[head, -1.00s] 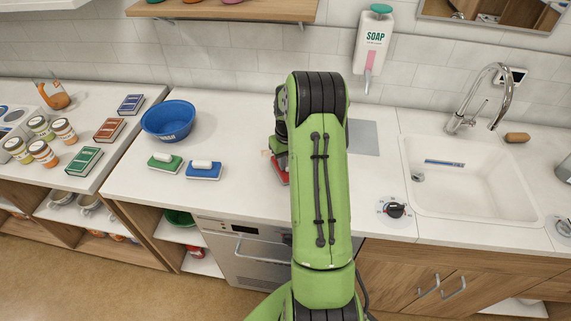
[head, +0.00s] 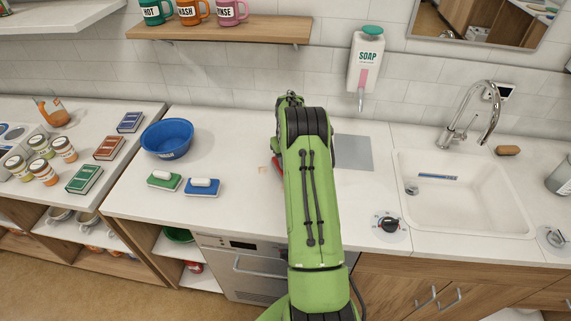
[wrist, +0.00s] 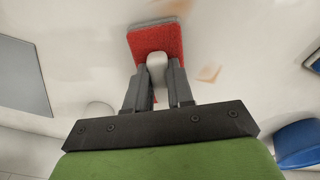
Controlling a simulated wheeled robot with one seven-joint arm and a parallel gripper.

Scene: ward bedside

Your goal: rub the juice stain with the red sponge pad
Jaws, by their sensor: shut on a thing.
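The red sponge pad (wrist: 158,40) is in the wrist view, with its pale handle between the fingers of my gripper (wrist: 157,75). My gripper is shut on that handle. In the head view only a red edge of the pad (head: 277,164) shows left of my arm; my arm hides the rest and the gripper. The juice stain (wrist: 209,74) is a faint orange-brown mark on the white counter, right of the pad and apart from it in the wrist view. It shows faintly in the head view (head: 262,169). I cannot tell whether the pad touches the counter.
A green-backed pad (head: 164,181) and a blue-backed pad (head: 202,187) lie on the counter, left of my arm. A blue bowl (head: 167,139) stands behind them. A grey plate (head: 354,152), a dial (head: 390,224) and a sink (head: 465,200) are to the right.

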